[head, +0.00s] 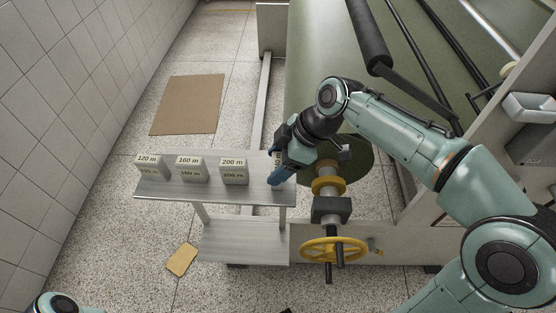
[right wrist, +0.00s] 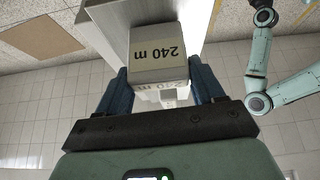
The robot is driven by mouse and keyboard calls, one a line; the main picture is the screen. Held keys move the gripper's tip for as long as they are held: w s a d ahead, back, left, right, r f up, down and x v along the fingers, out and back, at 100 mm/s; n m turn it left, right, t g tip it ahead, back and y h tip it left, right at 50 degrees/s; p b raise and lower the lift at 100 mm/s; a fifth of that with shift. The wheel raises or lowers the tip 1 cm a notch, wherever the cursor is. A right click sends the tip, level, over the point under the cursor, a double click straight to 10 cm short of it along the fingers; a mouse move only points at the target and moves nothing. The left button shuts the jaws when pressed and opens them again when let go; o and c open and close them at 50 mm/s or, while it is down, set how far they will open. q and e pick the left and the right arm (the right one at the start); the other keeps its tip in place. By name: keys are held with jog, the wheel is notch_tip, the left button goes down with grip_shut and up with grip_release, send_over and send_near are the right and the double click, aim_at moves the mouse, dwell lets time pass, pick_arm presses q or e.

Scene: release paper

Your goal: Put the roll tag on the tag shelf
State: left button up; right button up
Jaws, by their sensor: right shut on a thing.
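The roll tag is a small pale grey block marked 240 m (right wrist: 158,50) in the right wrist view, between two blue fingers. In the head view only a sliver of it (head: 277,162) shows beside the fingers. My right gripper (head: 277,170) is shut on it at the right end of the tag shelf (head: 215,195), a grey metal top. I cannot tell whether the tag touches the shelf. Tags marked 120 m (head: 152,168), 160 m (head: 191,169) and 200 m (head: 234,171) stand in a row to its left. My left gripper is not in view.
A yellow handwheel (head: 333,249) and a shaft with a yellow collar (head: 328,186) are close right of the shelf. A large green machine bed (head: 320,60) lies behind. A brown sheet (head: 188,104) and a yellow card (head: 181,259) lie on the floor.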

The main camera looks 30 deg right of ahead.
jog(key=shift+f, duration=0.2)
jog(key=o, duration=1)
jog(key=shift+r, duration=0.1)
jog(key=shift+r, duration=0.35)
jog(key=p+v, duration=0.1)
jog(key=v, duration=1)
jog(key=shift+s+d+r+p, duration=0.2)
jog(key=shift+s+r+p, duration=0.05)
jog(key=shift+p, duration=0.05)
